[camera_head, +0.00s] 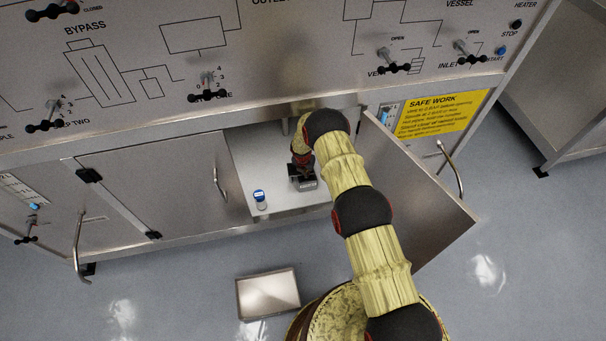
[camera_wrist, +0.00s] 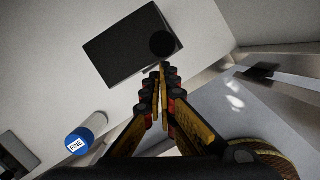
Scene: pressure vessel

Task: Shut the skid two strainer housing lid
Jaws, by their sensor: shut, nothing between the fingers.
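My gripper (camera_head: 302,166) reaches into the open cabinet under the panel; its fingers are shut and empty. In the wrist view the fingertips (camera_wrist: 160,72) are at the near edge of a dark flat rectangular plate with a round black knob (camera_wrist: 162,44). This plate looks like a lid, but I cannot tell whether it is seated or whether the fingers touch it. In the head view a small dark grey box (camera_head: 304,184) stands on the shelf just below my gripper, partly hidden by it. I see no readable label that names the strainer housing.
A jar with a blue cap (camera_head: 259,196) stands left on the white shelf (camera_head: 243,165); its cap reads FINE in the wrist view (camera_wrist: 79,141). The right cabinet door (camera_head: 428,200) stands open beside my arm; the left door (camera_head: 165,185) is shut. A metal tray (camera_head: 268,294) lies on the floor.

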